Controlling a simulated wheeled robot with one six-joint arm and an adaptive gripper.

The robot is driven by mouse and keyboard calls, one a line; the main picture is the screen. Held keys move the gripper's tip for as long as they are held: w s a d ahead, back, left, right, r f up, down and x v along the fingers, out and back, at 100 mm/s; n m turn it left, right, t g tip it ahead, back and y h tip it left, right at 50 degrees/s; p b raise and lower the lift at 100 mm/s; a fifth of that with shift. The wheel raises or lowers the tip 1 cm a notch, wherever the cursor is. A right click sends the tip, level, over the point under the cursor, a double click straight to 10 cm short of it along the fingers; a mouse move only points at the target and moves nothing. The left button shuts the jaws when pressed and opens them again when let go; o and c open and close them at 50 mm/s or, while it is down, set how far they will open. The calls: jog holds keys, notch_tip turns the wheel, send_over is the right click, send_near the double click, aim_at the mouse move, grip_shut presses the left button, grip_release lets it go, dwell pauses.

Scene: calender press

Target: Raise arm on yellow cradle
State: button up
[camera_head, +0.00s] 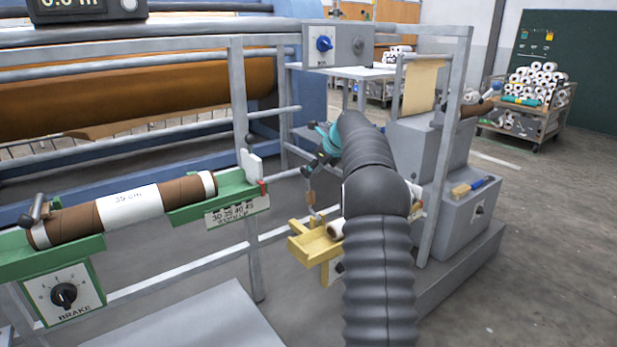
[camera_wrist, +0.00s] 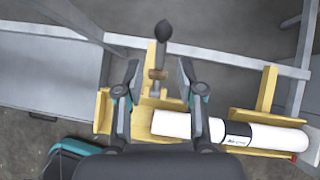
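The yellow cradle (camera_head: 312,247) stands right of centre in the head view, partly hidden behind my dark arm. In the wrist view the yellow cradle (camera_wrist: 103,112) runs across the middle. A small arm with a black knob (camera_wrist: 162,32) rises from its left part. A white roll with a dark band (camera_wrist: 258,137) lies along the cradle, its left end near my right finger. My gripper (camera_wrist: 158,74) is open, with one finger on each side of the small arm and visible gaps to both. In the head view my gripper (camera_head: 309,172) is above the cradle, mostly hidden.
A green cradle (camera_head: 70,258) holds a brown tube with a white label (camera_head: 130,205) at left. A grey frame post (camera_head: 240,120) stands between the cradles. A grey control box (camera_head: 338,43) is above. A grey cabinet (camera_head: 455,225) stands right. Open floor lies at far right.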

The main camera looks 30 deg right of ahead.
jog(key=v, duration=0.7)
jog(key=shift+f, duration=0.1)
jog(key=s+a+f+n+g+h, duration=0.1)
jog(key=s+a+f+n+g, duration=0.2)
jog(key=s+f+n, duration=0.8)
jog(key=s+a+r+n, duration=0.2)
jog(key=s+a+n, duration=0.8)
jog(key=s+a, duration=0.4)
jog(key=s+a+r+n+t+h, duration=0.1)
jog(key=s+a+n, duration=0.9)
jog(key=s, duration=1)
jog(key=shift+s+a+r+n, duration=0.15)
jog(key=shift+a+r+n, duration=0.4)
jog(key=shift+a, duration=1.4)
